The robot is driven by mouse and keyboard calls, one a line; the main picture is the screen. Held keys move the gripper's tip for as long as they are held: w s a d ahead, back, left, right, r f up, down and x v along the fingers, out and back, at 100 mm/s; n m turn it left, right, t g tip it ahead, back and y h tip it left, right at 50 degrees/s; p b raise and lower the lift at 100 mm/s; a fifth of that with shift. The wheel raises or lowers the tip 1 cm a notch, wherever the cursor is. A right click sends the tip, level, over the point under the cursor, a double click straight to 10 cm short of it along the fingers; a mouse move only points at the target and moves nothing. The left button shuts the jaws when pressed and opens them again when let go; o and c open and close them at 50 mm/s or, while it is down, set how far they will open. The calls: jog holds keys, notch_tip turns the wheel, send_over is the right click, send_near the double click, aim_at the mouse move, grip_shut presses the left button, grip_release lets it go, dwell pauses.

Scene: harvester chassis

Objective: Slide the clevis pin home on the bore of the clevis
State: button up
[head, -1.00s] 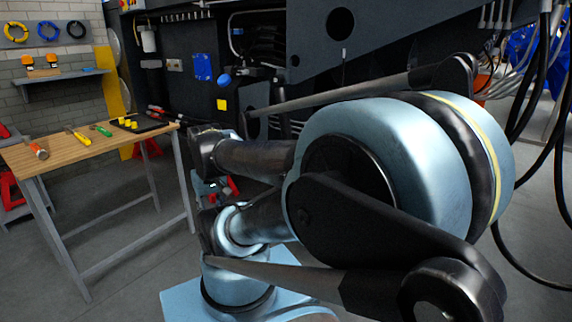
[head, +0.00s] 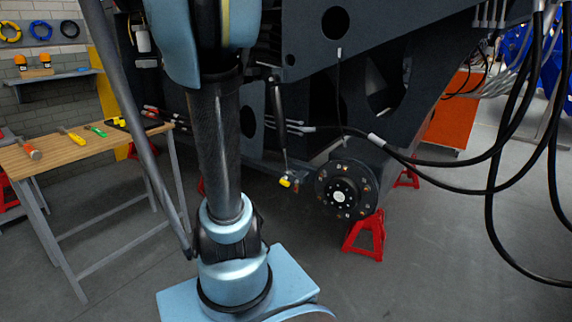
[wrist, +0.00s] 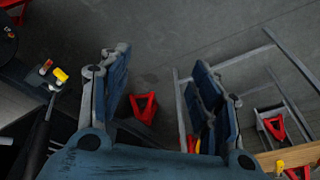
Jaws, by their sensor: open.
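A small yellow piece (head: 285,183), which looks like the head of the clevis pin, sits at the lower end of a thin dark rod (head: 279,130). The grey fitting beside it (head: 296,181) looks like the clevis. How deep the pin sits in the bore is too small to tell. In the wrist view the yellow piece (wrist: 61,75) is at the left, outside my fingers, with a small red piece near it. My gripper (wrist: 161,60) is open and empty, its two blue-grey fingers wide apart over the floor. In the head view I cannot make out my gripper.
The dark harvester chassis (head: 430,50) fills the back, with a wheel hub (head: 342,190) right of the rod end and a red jack stand (head: 367,236) below. Black hoses (head: 497,140) hang at the right. A wooden workbench (head: 85,152) with tools stands at the left. Open floor lies between.

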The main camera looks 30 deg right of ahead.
jog(key=w+d+m, duration=0.2)
jog(key=w+d, duration=0.6)
jog(key=m+t+h, duration=0.1)
jog(key=m+h, duration=0.1)
jog(key=m, duration=0.4)
send_over(284, 181)
jog(key=s+a, duration=0.3)
jog(key=s, duration=0.5)
notch_tip(284, 181, down, 16)
jog(key=x, duration=1.1)
jog(key=w+x, duration=0.1)
jog(key=x, duration=0.5)
jog(key=shift+a+r, duration=0.15)
jog(key=shift+a, duration=0.1)
